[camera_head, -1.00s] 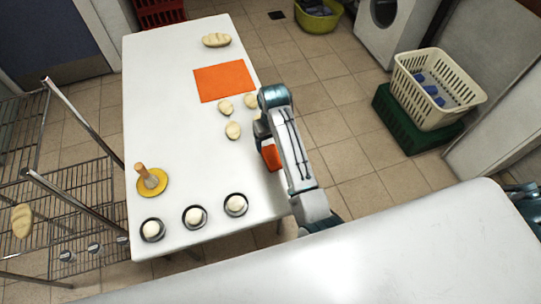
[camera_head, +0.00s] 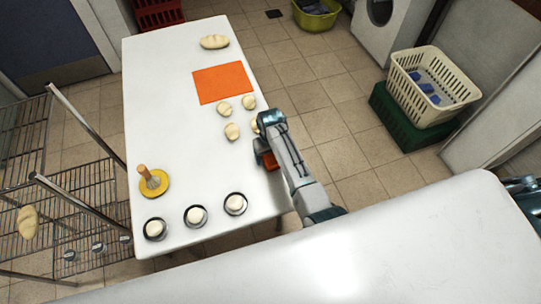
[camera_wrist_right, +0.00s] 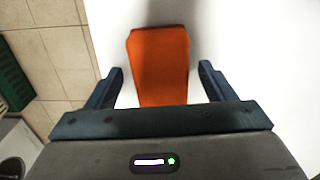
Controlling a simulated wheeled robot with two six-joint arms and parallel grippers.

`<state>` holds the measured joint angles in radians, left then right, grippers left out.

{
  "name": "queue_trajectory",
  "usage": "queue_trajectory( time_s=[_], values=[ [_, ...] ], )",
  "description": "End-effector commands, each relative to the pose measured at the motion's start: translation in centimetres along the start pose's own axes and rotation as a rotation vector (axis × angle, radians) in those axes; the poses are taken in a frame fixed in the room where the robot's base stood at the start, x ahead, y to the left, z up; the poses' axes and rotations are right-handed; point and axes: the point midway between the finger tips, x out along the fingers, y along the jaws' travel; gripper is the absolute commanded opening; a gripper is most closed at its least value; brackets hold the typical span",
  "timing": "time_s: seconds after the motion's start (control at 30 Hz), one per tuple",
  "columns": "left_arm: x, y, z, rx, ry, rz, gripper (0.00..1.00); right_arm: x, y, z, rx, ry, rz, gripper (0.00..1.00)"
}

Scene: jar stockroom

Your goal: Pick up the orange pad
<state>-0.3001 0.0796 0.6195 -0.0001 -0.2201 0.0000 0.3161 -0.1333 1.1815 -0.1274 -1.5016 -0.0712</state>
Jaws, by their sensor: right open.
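The orange pad (camera_head: 271,163) is a small orange block on the white table, near its right edge in the head view. It is partly hidden there by my right gripper (camera_head: 264,157), which is over it. In the right wrist view the orange pad (camera_wrist_right: 160,58) lies upright in the picture, between the two dark fingers of my right gripper (camera_wrist_right: 160,78). The gripper is open, with a gap on each side of the pad. My left gripper is not in view.
An orange mat (camera_head: 222,82) lies flat farther back on the white table (camera_head: 170,120). Several dough pieces (camera_head: 232,131) lie near my right gripper. Three round tins with dough (camera_head: 235,204) and a yellow disc with a wooden handle (camera_head: 155,185) stand at the front.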

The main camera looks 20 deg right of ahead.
Motion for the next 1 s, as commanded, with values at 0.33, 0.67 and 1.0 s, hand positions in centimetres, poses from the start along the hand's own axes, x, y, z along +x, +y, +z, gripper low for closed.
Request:
queue_trajectory(
  time_s=[0.33,0.67,1.0],
  values=[
    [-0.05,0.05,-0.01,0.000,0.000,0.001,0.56,0.41,-0.01,-0.01,0.001,0.001,0.000,0.67],
    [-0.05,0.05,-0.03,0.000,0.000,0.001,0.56,0.38,-0.02,-0.02,0.001,0.001,0.000,0.28],
    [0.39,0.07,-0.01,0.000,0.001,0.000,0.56,-0.35,-0.04,-0.07,0.000,0.002,-0.001,0.28]
  ],
)
